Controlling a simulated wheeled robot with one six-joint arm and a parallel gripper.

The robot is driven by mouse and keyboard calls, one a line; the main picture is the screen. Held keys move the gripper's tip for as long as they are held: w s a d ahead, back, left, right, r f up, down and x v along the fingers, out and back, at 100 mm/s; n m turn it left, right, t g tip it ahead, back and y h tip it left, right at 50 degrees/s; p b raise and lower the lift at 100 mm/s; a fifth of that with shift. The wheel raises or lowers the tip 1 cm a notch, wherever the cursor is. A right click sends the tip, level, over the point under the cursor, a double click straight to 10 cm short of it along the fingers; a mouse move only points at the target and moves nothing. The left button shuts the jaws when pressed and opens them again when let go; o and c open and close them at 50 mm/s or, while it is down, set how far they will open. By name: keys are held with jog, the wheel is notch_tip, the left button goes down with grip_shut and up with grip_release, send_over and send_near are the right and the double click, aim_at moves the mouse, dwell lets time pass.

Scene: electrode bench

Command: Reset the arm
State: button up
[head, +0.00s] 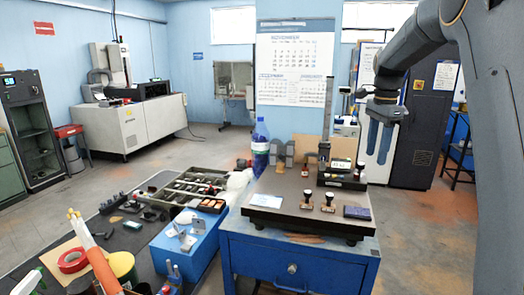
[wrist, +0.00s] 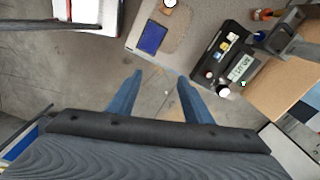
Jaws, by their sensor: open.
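My gripper (head: 379,137) hangs from my arm at the upper right of the head view, with its two blue fingers pointing down. In the wrist view its fingers (wrist: 158,90) are spread apart with only bare floor between them. It is open and empty. It is to the right of the blue bench cabinet (head: 290,262) and above the level of its dark top plate (head: 270,213), touching nothing.
On the plate stand a gauge with a display (head: 341,166), two small stamp-like pieces (head: 307,200) and a dark blue pad (head: 357,212); the pad (wrist: 152,37) also shows in the wrist view. A water bottle (head: 260,146) stands behind. Floor right of the cabinet is clear.

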jog(key=s+a+f+n+b, duration=0.3)
jog(key=s+a+f+n, duration=0.2)
jog(key=s+f, duration=0.4)
jog(key=s+a+f+n+b, duration=0.3)
jog(key=s+a+f+n, duration=0.2)
jog(key=s+f, duration=0.4)
jog(key=s+a+f+n+t+b, duration=0.1)
jog(key=s+a+f+n+b, duration=0.2)
jog(key=s+f, duration=0.7)
jog(key=a+n, duration=0.2)
jog(key=n, duration=0.2)
jog(key=shift+a+f, duration=0.15)
jog(key=shift+a, duration=0.05)
jog(key=shift+c, duration=0.3)
